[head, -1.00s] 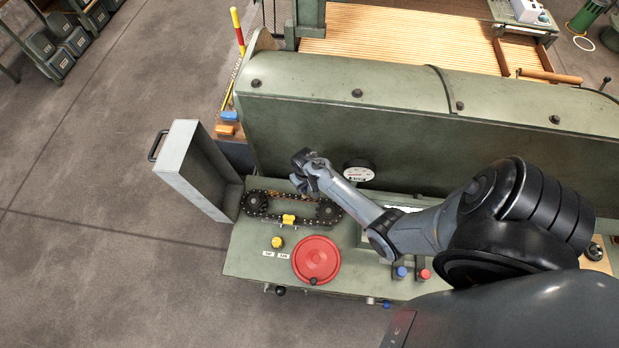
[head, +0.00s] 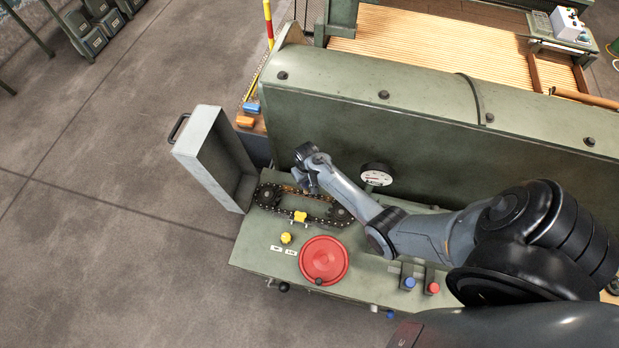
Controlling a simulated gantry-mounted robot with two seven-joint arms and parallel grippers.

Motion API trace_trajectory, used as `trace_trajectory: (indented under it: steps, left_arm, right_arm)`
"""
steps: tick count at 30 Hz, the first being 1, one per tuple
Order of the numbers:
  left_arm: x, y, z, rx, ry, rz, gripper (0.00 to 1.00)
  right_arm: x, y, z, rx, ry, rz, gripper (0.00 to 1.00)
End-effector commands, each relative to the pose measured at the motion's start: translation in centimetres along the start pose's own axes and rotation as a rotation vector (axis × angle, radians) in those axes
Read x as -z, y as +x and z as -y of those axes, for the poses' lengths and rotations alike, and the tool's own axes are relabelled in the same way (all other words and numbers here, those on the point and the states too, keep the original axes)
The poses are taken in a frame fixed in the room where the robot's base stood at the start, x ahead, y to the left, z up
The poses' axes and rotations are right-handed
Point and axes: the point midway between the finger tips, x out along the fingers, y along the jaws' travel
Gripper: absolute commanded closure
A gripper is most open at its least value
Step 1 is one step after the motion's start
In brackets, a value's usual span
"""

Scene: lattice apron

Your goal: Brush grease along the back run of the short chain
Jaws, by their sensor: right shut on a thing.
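The short chain (head: 318,221) is a dark loop around two sprockets on the green machine's front ledge. Its left sprocket (head: 267,196) and right sprocket (head: 341,215) both show. My right gripper (head: 308,188) points down over the back run, around the middle of the loop. It is shut on a thin thing, seemingly the brush, which the hand mostly hides. I cannot tell whether its tip touches the chain. My left gripper is out of view.
An open grey metal cover (head: 213,160) stands at the chain's left. A yellow block (head: 300,217) sits at the front run. A yellow knob (head: 286,238) and a red handwheel (head: 324,260) lie in front. The tall green housing (head: 400,135) rises behind, with a gauge (head: 376,174).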

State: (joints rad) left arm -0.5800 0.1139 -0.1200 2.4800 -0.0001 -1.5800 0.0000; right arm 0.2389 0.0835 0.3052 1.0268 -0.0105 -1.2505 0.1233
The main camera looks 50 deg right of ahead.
Motion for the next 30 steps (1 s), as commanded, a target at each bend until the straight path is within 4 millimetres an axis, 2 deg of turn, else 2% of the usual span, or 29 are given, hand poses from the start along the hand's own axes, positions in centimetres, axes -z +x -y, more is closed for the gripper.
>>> trace_trajectory:
  steps: [30]
  left_arm:
    - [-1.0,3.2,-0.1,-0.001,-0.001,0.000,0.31]
  right_arm:
    - [4.3,0.5,4.7,0.001,-0.001,-0.002,1.00]
